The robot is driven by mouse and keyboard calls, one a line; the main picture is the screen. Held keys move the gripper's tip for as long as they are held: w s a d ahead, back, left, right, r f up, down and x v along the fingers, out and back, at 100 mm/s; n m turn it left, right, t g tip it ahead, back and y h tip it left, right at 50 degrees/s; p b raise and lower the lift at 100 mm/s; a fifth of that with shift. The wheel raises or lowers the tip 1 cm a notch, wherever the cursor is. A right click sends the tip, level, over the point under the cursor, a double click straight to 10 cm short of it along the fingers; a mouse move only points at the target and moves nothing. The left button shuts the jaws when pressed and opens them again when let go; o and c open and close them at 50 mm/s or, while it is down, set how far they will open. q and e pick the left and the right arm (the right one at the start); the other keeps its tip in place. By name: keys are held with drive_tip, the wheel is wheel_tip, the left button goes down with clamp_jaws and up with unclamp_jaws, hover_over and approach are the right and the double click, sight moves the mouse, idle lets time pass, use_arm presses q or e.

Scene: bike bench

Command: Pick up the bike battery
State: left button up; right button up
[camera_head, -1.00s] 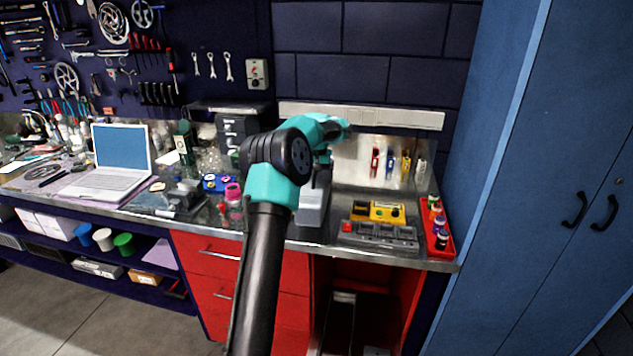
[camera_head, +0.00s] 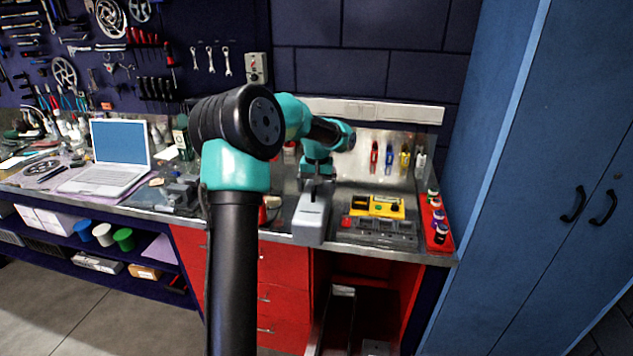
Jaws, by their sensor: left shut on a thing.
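A long grey block, which looks like the bike battery (camera_head: 311,216), is below the wrist of my left arm over the front of the bench. Its near end overlaps the bench's front edge in the camera_head view. My left gripper (camera_head: 317,179) is shut on its upper, far end; the fingers are small and partly hidden by the teal wrist. I cannot tell clearly whether the block is clear of the bench top. My right gripper is not in view.
A yellow-and-black device (camera_head: 375,206) and a dark grey tray (camera_head: 380,231) lie right of the block. A red tray (camera_head: 437,243) with small bottles is at the bench's right end. A laptop (camera_head: 118,150) stands at left. A blue cabinet (camera_head: 545,180) bounds the right.

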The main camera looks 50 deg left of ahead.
sight(317, 196)
use_arm(q)
drive_tip(key=shift+s+d+r, duration=0.2)
drive_tip(key=shift+s+d, duration=0.5)
drive_tip(key=shift+d, duration=0.1)
drive_tip(key=shift+s+d+r, duration=0.15)
drive_tip(key=shift+s+d, duration=0.5)
drive_tip(key=shift+d, duration=0.1)
